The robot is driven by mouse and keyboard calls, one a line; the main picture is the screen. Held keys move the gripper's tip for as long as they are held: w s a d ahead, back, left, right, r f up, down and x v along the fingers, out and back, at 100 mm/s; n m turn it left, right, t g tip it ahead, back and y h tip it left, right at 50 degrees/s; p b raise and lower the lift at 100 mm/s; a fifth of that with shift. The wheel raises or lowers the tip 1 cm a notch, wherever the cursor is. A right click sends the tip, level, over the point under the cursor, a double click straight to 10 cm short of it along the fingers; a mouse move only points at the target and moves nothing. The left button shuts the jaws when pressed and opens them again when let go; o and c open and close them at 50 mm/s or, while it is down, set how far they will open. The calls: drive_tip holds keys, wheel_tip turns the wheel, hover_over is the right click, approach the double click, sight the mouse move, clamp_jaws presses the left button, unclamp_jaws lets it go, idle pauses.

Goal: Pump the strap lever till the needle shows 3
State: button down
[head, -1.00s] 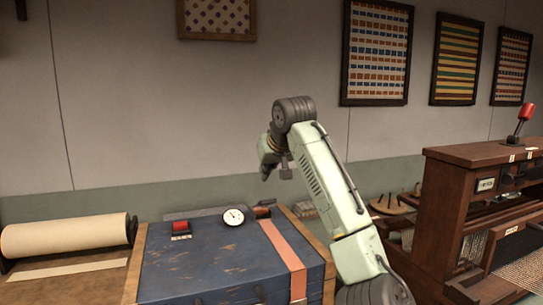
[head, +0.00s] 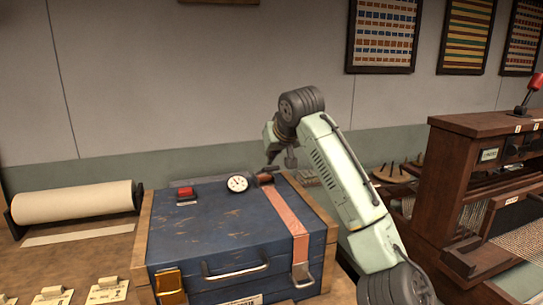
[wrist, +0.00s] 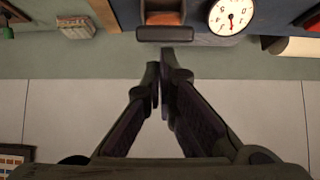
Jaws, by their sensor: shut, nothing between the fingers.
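A blue case (head: 195,236) stands on the bench, with an orange-red strap (head: 284,212) running over its lid to a metal buckle at the front. The strap lever (head: 265,179), dark with a reddish part, sits at the strap's far end. It also shows at the top of the wrist view (wrist: 165,34). A round white gauge (head: 237,184) is beside it; the wrist view shows its dial (wrist: 231,17) upside down, cut at the edge, and I cannot read the needle's number surely. My gripper (wrist: 160,72) is shut and empty, just apart from the lever in the wrist view.
A red button (head: 186,193) sits on the lid left of the gauge. A paper roll (head: 72,203) lies at the left, with paper tags (head: 107,291) in front. A wooden loom (head: 455,190) stands at the right. The wall behind the case is close.

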drive_tip(key=shift+s+d+f+t+b, duration=0.15)
drive_tip(key=shift+f+t+b, duration=0.25)
drive_tip(key=shift+b, duration=0.5)
drive_tip(key=shift+s+f+t+y+b, duration=0.25)
drive_tip(key=shift+t+b, duration=0.35)
drive_tip(key=shift+b, duration=0.35)
drive_tip(key=shift+s+b, duration=0.1)
drive_tip(key=shift+b, duration=0.2)
drive_tip(key=shift+s+d+f+b, duration=0.1)
drive_tip(key=shift+s+f+b, duration=0.35)
drive_tip(key=shift+b, duration=0.65)
drive_tip(key=f+b, duration=0.1)
drive_tip(key=f+t+b, duration=0.1)
drive_tip(key=shift+s+d+y+b, duration=0.1)
drive_tip(key=shift+s+y+b, duration=0.15)
drive_tip(key=shift+b, duration=0.1)
drive_tip(key=shift+s+d+f+t+b, duration=0.15)
drive_tip(key=shift+s+f+t+b, duration=0.2)
drive_tip(key=shift+t+b, duration=0.55)
drive_tip(key=shift+s+f+b, duration=0.1)
drive_tip(key=shift+f+b, duration=0.15)
drive_tip(key=shift+b, duration=0.1)
drive_tip(key=shift+f, duration=0.1)
